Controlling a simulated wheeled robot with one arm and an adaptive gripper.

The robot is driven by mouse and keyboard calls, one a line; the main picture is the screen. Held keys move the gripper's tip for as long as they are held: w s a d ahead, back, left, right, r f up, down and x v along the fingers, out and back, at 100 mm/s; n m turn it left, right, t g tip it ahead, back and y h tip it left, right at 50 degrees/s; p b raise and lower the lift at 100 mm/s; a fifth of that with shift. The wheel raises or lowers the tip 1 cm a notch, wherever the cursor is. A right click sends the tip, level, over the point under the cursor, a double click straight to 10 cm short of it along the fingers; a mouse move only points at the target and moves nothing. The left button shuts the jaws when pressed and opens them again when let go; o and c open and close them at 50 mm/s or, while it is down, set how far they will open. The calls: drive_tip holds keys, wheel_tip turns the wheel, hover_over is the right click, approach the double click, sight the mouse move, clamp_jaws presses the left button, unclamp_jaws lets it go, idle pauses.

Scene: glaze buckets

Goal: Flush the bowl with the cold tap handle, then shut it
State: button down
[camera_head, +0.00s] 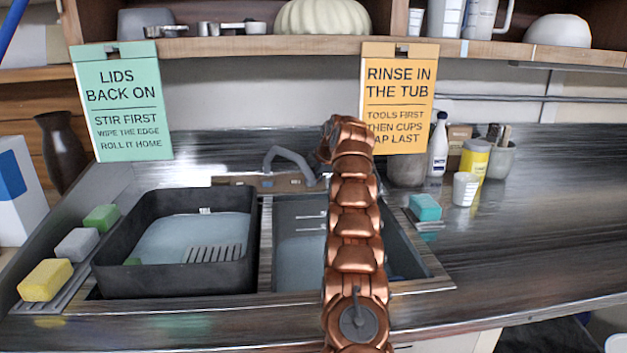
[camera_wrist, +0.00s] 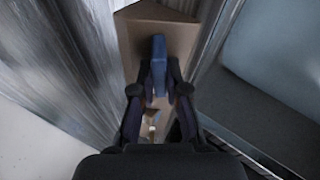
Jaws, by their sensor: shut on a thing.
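The grey tap spout (camera_head: 287,158) rises behind the sink and curves over the back of the right bowl (camera_head: 298,262). My arm hides part of that bowl. Its grey-blue bottom shows, and I cannot make out a stream of water. The tap base (camera_head: 265,183) is a low brown plate at the back edge. In the wrist view, my gripper (camera_wrist: 160,92) is shut on the blue cold tap handle (camera_wrist: 158,62), with one finger on each side and the handle's end showing beyond them. In the head view my arm hides the gripper and the handle.
A dark tub (camera_head: 105,262) with water and a ribbed piece sits at left. Yellow, grey and green sponges (camera_head: 45,280) line the left edge; a teal sponge (camera_head: 425,207) lies right. A white cup (camera_head: 465,188) and bottles stand behind. The right counter (camera_head: 540,210) is clear.

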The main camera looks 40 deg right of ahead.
drive_tip(key=c, duration=1.2)
unclamp_jaws()
